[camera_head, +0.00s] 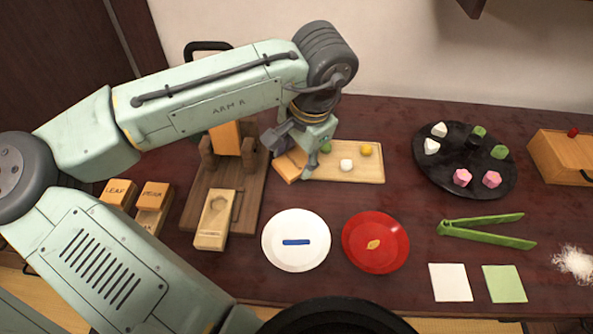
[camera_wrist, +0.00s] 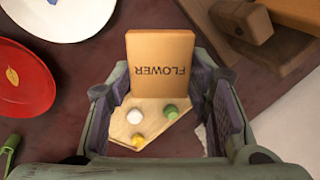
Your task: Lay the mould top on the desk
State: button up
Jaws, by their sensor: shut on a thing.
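The mould top appears to be the orange-brown wooden block marked FLOWER (camera_wrist: 160,62), held between the fingers of my gripper (camera_wrist: 162,84) in the wrist view. In the head view the block (camera_head: 287,168) shows at the left end of a pale wooden board, with my gripper (camera_head: 294,158) shut on it. Whether the block touches the board or desk is unclear. The dark red desk (camera_head: 400,290) spreads around it.
The pale board (camera_head: 370,176) carries white, yellow and green balls. A wooden press (camera_head: 190,205) stands left, beside LEAF (camera_head: 117,194) and PEAK (camera_head: 155,195) blocks. A white plate (camera_head: 296,262) and red plate (camera_head: 375,262) lie in front. Bare desk shows between board and plates.

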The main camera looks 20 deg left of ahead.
aim_at(294, 159)
jog(key=shift+r, duration=0.25)
jog(key=shift+w+a+f+g+h+b, duration=0.15)
jog(key=shift+f+h+b, duration=0.3)
jog(key=shift+f, duration=1)
jog(key=shift+s+a+f+g+h+b, duration=0.1)
jog(key=shift+f+g+h+b, duration=0.35)
jog(key=shift+f, duration=1)
jog(key=shift+w+a+f+h+b, duration=0.15)
jog(key=shift+f+b, duration=0.45)
jog(key=shift+f, duration=0.85)
jog(key=shift+s+d, duration=0.1)
jog(key=shift+d, duration=0.05)
jog(key=o, duration=1.2)
notch_tip(294, 159, up, 12)
